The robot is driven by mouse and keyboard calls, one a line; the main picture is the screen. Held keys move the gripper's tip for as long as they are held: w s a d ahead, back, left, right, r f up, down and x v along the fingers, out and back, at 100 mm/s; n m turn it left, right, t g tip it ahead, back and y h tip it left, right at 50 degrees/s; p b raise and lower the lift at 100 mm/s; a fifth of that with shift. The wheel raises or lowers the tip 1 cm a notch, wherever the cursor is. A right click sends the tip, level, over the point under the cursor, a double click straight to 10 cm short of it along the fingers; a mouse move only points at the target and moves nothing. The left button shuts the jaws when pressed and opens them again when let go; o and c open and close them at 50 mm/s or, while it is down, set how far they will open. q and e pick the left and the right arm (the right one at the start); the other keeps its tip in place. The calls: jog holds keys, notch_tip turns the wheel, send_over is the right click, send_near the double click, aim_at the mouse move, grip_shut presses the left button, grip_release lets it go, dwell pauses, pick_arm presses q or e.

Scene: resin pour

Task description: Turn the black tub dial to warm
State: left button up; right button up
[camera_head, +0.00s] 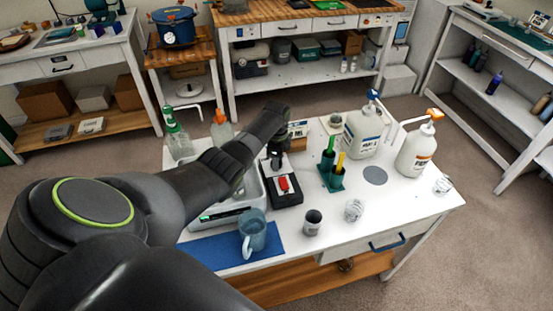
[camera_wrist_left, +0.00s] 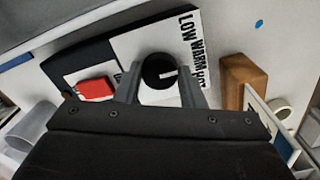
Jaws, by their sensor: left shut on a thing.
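The black round dial (camera_wrist_left: 160,71) sits on a white panel (camera_wrist_left: 150,38) marked LOW, WARM and HOT. A white line on the dial points right in the left wrist view, towards the lettering's lower end; the exact word it meets is hard to tell. My left gripper (camera_wrist_left: 161,82) is shut on the dial, one finger on each side. In the head view my left gripper (camera_head: 277,152) is over the far end of the black control box (camera_head: 287,200), hiding the dial. A red switch (camera_head: 284,184) is on the box's near part. My right gripper is not in view.
A pale tub (camera_head: 257,190) stands left of the box, partly behind my arm. A blue-grey jug (camera_head: 252,232) is on a blue mat (camera_head: 222,252). Cups (camera_head: 313,222), a green stand (camera_head: 331,178) and pump bottles (camera_head: 415,150) stand to the right. A wooden block (camera_wrist_left: 236,82) is close beside the gripper.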

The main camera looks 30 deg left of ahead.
pick_arm(q)
jog(key=o, duration=1)
jog(key=shift+r, duration=0.1)
notch_tip(320, 180, up, 17)
jog(key=shift+r+b, duration=0.15)
jog(key=shift+b, duration=0.65)
